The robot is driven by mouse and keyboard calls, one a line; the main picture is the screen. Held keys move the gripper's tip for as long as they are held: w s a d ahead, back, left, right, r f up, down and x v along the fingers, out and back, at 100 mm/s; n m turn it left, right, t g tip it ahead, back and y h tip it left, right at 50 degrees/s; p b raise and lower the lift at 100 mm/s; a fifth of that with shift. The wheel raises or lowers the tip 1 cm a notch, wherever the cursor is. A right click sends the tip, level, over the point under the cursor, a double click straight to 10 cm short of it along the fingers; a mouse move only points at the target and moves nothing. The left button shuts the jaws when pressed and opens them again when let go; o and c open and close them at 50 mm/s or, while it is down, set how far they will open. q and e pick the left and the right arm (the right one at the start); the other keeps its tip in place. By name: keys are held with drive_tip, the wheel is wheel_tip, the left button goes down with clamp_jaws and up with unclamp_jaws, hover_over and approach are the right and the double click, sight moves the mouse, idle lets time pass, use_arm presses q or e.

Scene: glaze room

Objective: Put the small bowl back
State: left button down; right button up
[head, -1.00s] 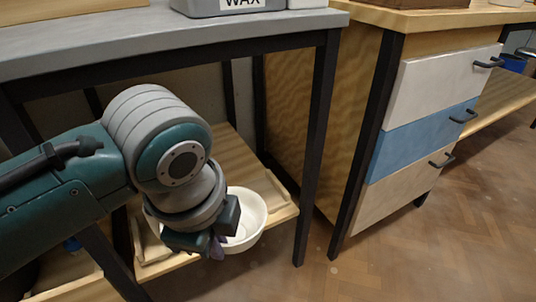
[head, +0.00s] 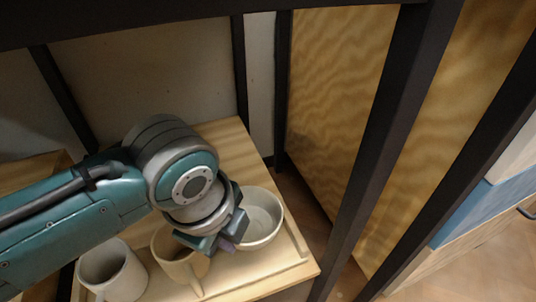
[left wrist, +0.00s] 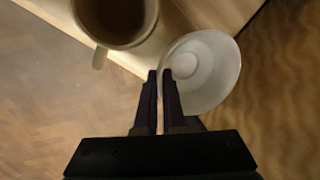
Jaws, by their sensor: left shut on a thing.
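The small white bowl (head: 262,216) is at the right end of the low wooden shelf, in the head view. My left gripper (head: 229,243) is shut on the bowl's near-left rim. In the left wrist view the two dark fingers (left wrist: 160,85) pinch the edge of the bowl (left wrist: 208,68), whose empty inside faces the camera. The bowl looks about level. I cannot tell whether its base touches the shelf board. My right gripper is in neither view.
A light mug (head: 180,262) stands close to the left of the bowl, and another mug (head: 110,268) is further left. The shelf (head: 262,284) has a raised edge strip. A dark table leg (head: 375,150) and a plywood side panel (head: 335,90) stand to the right.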

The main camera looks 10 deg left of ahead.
use_arm(q)
wheel_tip(320, 180, down, 2)
drive_tip(key=b+x, duration=0.3)
drive_tip(key=shift+s+f, duration=0.15)
drive_tip(key=shift+f, duration=0.15)
drive_tip(key=shift+s+r, duration=0.1)
drive_tip(key=shift+r, duration=0.05)
drive_tip(key=c, duration=1.4)
unclamp_jaws()
drive_tip(key=shift+c, duration=0.2)
drive_tip(key=o, duration=0.4)
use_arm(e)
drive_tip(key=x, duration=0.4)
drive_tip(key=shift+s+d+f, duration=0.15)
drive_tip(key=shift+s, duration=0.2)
